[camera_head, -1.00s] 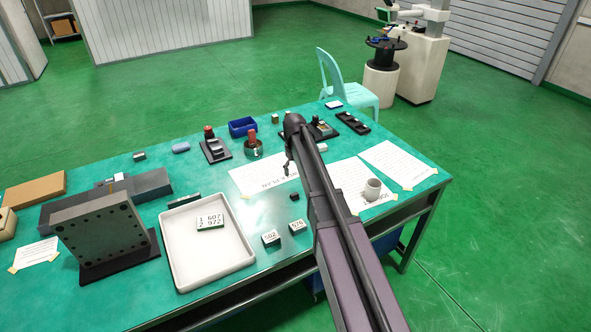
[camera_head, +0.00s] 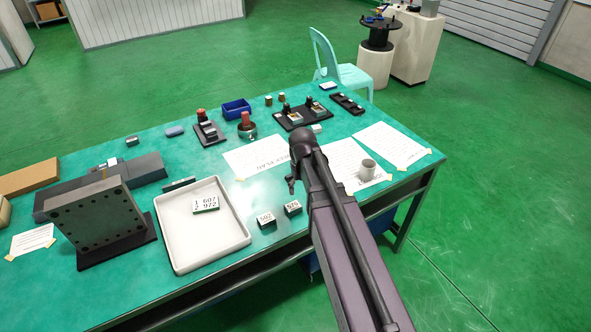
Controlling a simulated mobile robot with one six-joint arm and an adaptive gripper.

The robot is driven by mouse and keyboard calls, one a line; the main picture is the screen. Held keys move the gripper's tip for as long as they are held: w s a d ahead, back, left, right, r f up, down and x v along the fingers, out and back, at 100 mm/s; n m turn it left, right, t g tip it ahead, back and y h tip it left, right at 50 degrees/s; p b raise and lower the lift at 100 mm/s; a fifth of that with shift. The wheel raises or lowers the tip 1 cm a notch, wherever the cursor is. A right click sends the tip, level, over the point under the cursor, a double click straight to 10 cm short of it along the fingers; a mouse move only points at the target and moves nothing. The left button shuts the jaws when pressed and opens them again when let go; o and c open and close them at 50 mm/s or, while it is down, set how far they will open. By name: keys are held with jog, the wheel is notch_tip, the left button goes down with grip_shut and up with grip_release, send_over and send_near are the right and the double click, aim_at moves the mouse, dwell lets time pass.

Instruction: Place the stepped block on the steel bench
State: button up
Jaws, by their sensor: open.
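My gripper (camera_head: 291,185) hangs below the dark end of my arm, over the middle front of the green-topped bench (camera_head: 120,285). Only a small part of it shows; it is open, and the arm covers the rest. I cannot surely tell which piece is the stepped block. Small dark blocks with white labelled tops, one marked 502 (camera_head: 265,221) and another (camera_head: 292,208), stand at the front edge, below the gripper in the picture. The bench has a metal frame under its green top.
A white tray (camera_head: 160,240) holding a number plate (camera_head: 205,204) lies left of the gripper. A drilled upright plate (camera_head: 95,215) stands farther left. A mug (camera_head: 367,170) stands on papers at right. A blue bin (camera_head: 236,108) and small fixtures line the back.

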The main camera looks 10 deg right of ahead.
jog(key=s+m, duration=0.1)
jog(key=s, duration=0.9)
jog(key=shift+s, duration=0.3)
dwell(0.6)
